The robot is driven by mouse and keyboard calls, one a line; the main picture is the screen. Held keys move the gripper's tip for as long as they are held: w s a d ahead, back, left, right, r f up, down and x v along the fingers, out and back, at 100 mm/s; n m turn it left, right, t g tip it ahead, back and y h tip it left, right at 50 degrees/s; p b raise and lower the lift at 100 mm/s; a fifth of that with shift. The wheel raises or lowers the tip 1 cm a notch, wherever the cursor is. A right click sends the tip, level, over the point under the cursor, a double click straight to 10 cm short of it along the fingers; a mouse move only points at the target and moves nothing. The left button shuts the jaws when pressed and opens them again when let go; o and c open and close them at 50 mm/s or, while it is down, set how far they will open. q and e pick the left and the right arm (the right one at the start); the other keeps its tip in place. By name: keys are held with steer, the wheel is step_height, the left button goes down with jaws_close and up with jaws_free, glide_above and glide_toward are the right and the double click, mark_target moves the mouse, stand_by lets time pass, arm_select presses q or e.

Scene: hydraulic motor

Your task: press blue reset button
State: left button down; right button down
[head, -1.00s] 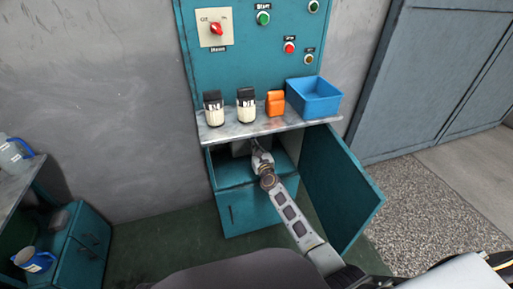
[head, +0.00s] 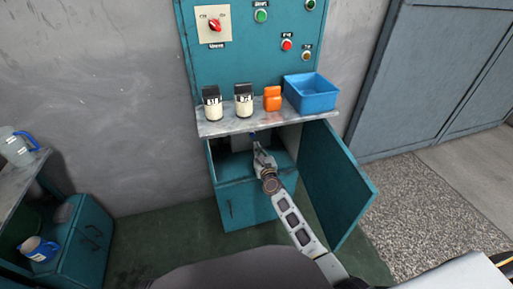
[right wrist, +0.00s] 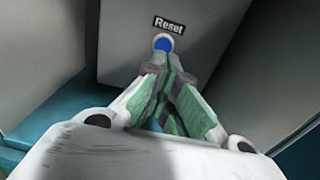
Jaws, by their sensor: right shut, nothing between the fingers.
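The blue reset button (right wrist: 163,43) is on the face of a grey box (right wrist: 120,38), below a black "Reset" label (right wrist: 168,25), in the right wrist view. In the head view the button (head: 252,135) is a small blue spot inside the open cabinet, under the shelf. My right gripper (right wrist: 162,62) is shut and empty, its fingertips just below the button in the picture and overlapping its lower edge. I cannot tell whether they touch it. In the head view this gripper (head: 258,147) reaches into the cabinet. My left gripper is not in view.
The teal cabinet door (head: 335,185) stands open to the right of my arm. The shelf (head: 225,127) above holds two jars, an orange item (head: 272,99) and a blue bin (head: 312,94). The teal panel (head: 240,62) carries a red switch and several buttons.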

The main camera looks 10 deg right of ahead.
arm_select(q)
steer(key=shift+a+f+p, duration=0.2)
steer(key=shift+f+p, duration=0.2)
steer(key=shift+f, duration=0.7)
arm_select(e)
steer(key=s, duration=0.7)
steer(key=shift+s, duration=0.25)
steer(key=shift+d, duration=0.1)
steer(key=shift+n, duration=0.3)
